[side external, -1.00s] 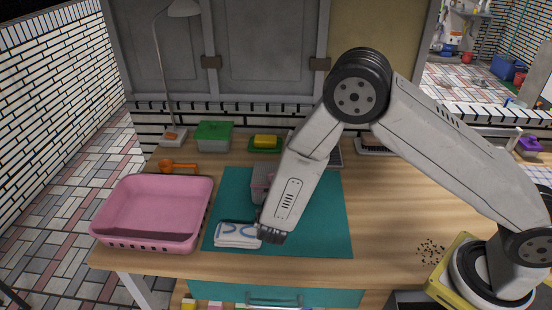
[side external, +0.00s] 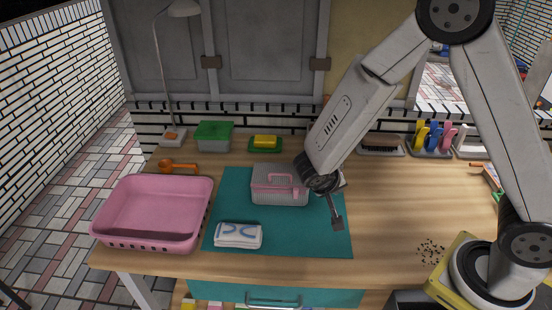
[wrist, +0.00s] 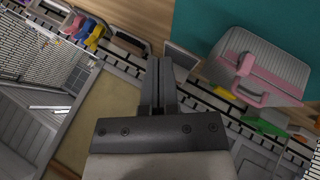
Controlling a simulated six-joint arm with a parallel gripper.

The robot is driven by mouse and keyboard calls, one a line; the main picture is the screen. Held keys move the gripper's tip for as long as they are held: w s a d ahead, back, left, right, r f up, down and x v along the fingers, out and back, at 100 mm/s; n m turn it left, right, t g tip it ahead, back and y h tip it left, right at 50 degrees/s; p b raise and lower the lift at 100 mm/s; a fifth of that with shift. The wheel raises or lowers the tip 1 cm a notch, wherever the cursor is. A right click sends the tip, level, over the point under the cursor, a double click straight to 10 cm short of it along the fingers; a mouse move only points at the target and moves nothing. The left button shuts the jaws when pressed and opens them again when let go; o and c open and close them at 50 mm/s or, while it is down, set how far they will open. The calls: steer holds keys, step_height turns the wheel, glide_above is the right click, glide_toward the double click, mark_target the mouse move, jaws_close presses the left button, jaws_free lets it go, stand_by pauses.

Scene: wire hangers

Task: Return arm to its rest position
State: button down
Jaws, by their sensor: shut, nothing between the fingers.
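My gripper (side external: 337,223) is shut and empty, above the right part of the teal mat (side external: 310,238) in the side view. Its closed fingers also show in the wrist view (wrist: 163,66). A grey box with a pink handle (side external: 279,186) stands on the mat to the left of my gripper, apart from it. The box also appears at the upper right of the wrist view (wrist: 262,62). A folded white and blue cloth (side external: 238,235) lies at the mat's front left. No wire hanger can be made out.
A pink tub (side external: 150,210) stands at the left. A green-lidded container (side external: 213,136), a yellow block (side external: 265,141) and an orange scoop (side external: 178,167) are at the back left. A rack of coloured items (side external: 433,138) stands at the back right.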

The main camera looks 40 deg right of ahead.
steer(key=s+a+r+n+t+y, duration=0.1)
steer(key=s+a+r+n+y, duration=0.1)
steer(key=s+r+n+y, duration=0.4)
steer(key=shift+s+t+y, duration=0.35)
steer(key=shift+t+y, duration=0.05)
steer(key=shift+y, duration=0.7)
stand_by(2.0)
